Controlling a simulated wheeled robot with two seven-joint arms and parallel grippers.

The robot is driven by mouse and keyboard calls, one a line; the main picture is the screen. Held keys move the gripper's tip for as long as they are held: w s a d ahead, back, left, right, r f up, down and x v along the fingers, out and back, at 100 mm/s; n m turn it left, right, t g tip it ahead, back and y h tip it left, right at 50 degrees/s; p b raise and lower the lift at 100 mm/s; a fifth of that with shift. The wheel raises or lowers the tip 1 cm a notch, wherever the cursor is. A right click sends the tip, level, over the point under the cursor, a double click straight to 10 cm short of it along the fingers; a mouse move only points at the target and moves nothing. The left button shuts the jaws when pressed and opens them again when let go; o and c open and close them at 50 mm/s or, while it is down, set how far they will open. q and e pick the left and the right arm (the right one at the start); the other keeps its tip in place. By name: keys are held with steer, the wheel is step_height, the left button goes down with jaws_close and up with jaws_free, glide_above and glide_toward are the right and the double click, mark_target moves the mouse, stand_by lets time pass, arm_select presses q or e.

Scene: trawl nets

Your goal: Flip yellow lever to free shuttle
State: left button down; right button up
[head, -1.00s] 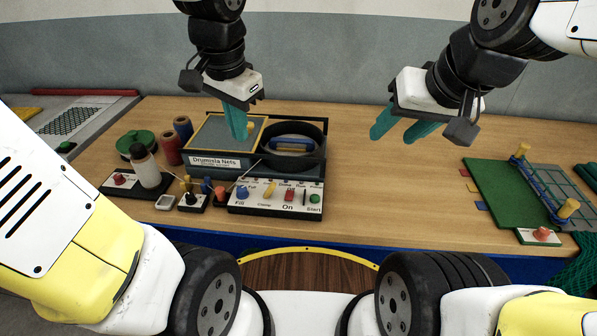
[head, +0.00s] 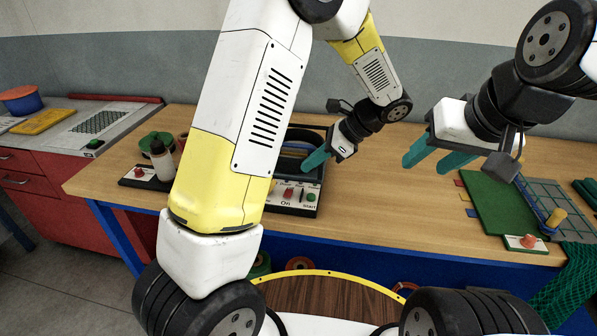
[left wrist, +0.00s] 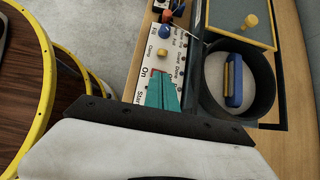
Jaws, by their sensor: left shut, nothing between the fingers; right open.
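The white control panel (head: 298,199) is largely hidden behind my left arm in the head view. In the left wrist view the panel (left wrist: 152,62) shows a small yellow lever (left wrist: 163,52) by the "Clamp" label, beside a blue knob (left wrist: 164,31). The blue shuttle (left wrist: 233,80) with yellow on it lies in a round black holder (left wrist: 268,96). My left gripper (head: 315,160) is shut and empty above the panel's "On"/"Start" end; its fingers (left wrist: 163,92) cover part of the panel. My right gripper (head: 426,158) is open and empty over the table, right of the panel.
A bottle (head: 162,160) and red-button box (head: 139,174) stand left. A green board (head: 490,205) with a net frame lies right. The table's middle (head: 390,205) is clear.

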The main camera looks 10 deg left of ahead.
mark_target(273, 180)
stand_by(0.3)
arm_select(q)
steer(key=x, duration=1)
steer(key=shift+a+r+h, duration=0.3)
steer(key=shift+h, duration=0.3)
steer(key=shift+w+a+r+h, duration=0.1)
steer(key=shift+a+r+h, duration=0.45)
steer(key=shift+h, duration=0.55)
steer(key=a+h, duration=0.2)
steer(key=h, duration=0.1)
steer(key=shift+a+r+h, duration=0.15)
steer(key=shift+r+h, duration=0.15)
steer(key=shift+r, duration=0.05)
